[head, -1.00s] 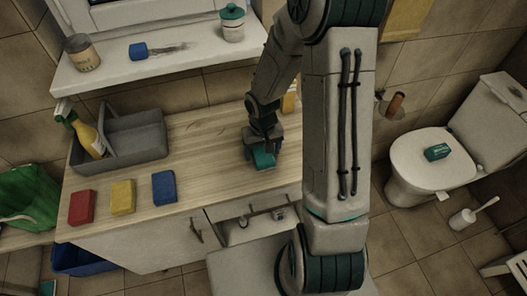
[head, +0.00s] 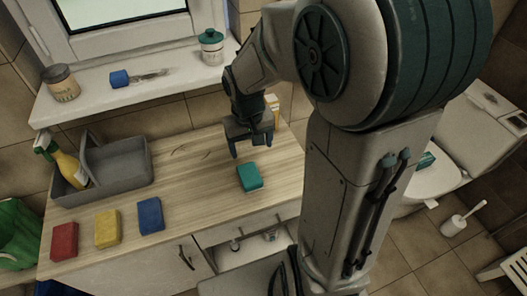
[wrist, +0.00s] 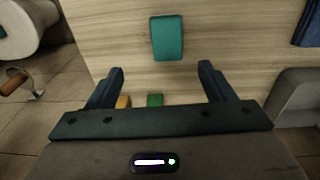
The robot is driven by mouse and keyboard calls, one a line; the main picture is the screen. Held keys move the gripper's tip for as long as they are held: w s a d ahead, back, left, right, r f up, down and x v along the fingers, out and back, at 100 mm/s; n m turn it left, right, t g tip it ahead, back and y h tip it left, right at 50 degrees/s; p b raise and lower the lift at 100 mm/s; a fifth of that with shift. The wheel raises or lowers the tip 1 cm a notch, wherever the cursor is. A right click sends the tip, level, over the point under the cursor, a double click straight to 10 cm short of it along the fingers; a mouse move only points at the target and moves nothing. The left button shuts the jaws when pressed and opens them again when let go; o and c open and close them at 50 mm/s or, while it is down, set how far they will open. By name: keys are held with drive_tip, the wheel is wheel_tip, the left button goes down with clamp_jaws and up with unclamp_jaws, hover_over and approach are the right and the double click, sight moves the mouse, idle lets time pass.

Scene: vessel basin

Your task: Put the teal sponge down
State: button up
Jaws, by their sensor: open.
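The teal sponge (head: 250,176) lies flat on the wooden counter (head: 205,180), right of the blue sponge. It also shows in the wrist view (wrist: 166,38), beyond my fingertips and between their lines. My gripper (head: 252,152) is open and empty, above and behind the teal sponge in the head view and apart from it. In the wrist view its two fingers (wrist: 160,70) are spread wide with nothing between them.
Red (head: 64,241), yellow (head: 107,228) and blue (head: 150,215) sponges lie in a row on the counter's left. A grey caddy (head: 122,172) with a spray bottle (head: 66,166) stands behind them. An open drawer (head: 240,252) is below the counter front. A toilet (head: 440,170) is at right.

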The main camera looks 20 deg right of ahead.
drive_tip(key=s+r+t, duration=0.3)
drive_tip(key=s+r, duration=0.7)
drive_tip(key=s, duration=0.2)
drive_tip(key=shift+y, duration=0.3)
